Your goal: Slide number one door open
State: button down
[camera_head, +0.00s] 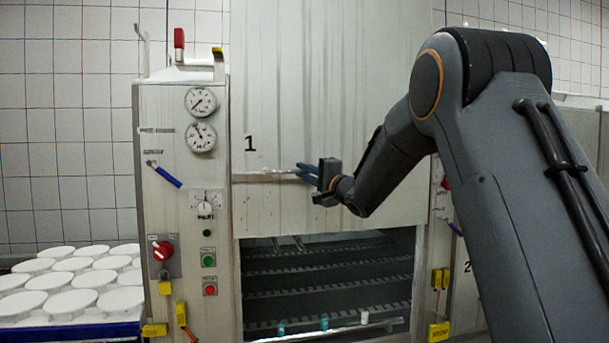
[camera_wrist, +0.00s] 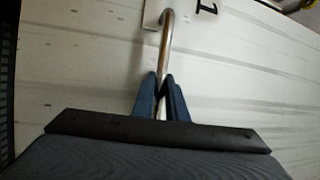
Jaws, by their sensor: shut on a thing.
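The number one door (camera_head: 330,110) is a pale ribbed panel with a black "1" at its left. It stands part way up, with a dark opening (camera_head: 330,285) below its lower edge. A metal bar handle (camera_head: 262,177) runs across the door. My gripper (camera_head: 306,172) is at the right part of this handle, its blue fingers shut around the bar. In the wrist view the two fingers (camera_wrist: 161,98) close on the shiny handle bar (camera_wrist: 166,45), whose bent end meets the door. The handle's right end is hidden behind my gripper.
A control panel (camera_head: 185,225) with gauges, knobs and a blue lever stands left of the door. White round moulds (camera_head: 75,275) fill a blue crate at the lower left. Racks and small bottles show inside the opening. A second panel is partly hidden by my arm.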

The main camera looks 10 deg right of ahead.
jog(key=shift+r, duration=0.15)
jog(key=c, duration=1.8)
grip_release()
jog(key=shift+o, duration=0.2)
jog(key=b+v, duration=0.3)
jog(key=v, duration=0.4)
jog(key=shift+s+d+f, duration=0.2)
jog(key=shift+s+f, duration=0.1)
jog(key=shift+s, duration=0.05)
